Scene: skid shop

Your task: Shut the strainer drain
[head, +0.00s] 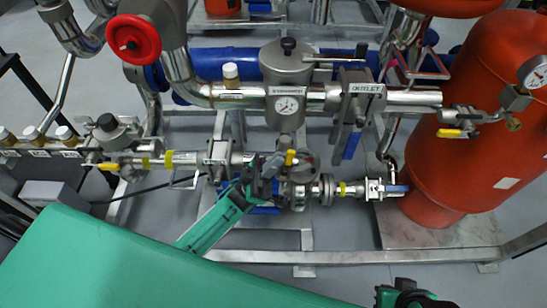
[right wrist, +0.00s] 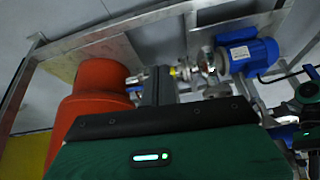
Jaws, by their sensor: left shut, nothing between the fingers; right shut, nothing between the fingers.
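The strainer (head: 287,72) is a grey metal body with a round gauge on its front, in the middle of the head view.
A red tank (head: 475,125) stands at right. The outlet valve (head: 355,100) has a blue lever below it. A red handwheel (head: 133,40) is at upper left. A blue-handled valve (head: 385,189) and a blue pump (right wrist: 250,55) are also near. Grey skid rails (head: 350,257) run along the front.

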